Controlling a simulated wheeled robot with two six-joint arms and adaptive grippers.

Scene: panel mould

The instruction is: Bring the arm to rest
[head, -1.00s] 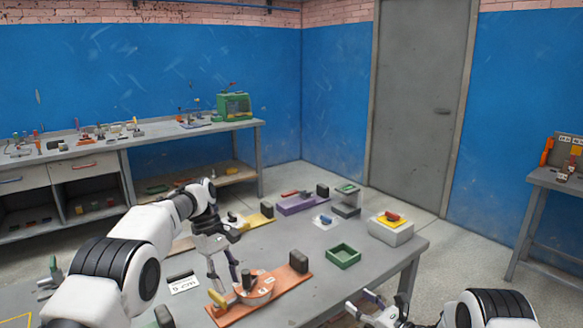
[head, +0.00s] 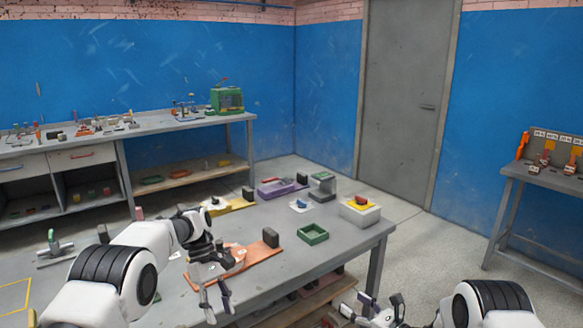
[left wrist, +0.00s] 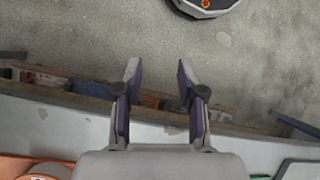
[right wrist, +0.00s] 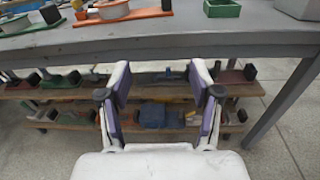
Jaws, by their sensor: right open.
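My left gripper (head: 217,302) hangs at the near edge of the grey table (head: 285,259), in front of the orange board (head: 262,255). In the left wrist view its two fingers (left wrist: 158,75) are apart with nothing between them, above the floor and the table edge. The left arm hides part of the orange board in the head view. My right gripper (head: 372,303) is off the table, low at the front. In the right wrist view its fingers (right wrist: 158,75) are apart and empty, facing the shelves under the table.
On the table stand a dark block (head: 271,237), a green tray (head: 313,233), a white box (head: 359,213) with a yellow top and a purple board (head: 283,187). The shelf under the table (right wrist: 65,122) holds several parts. Floor to the right (head: 445,250) is clear.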

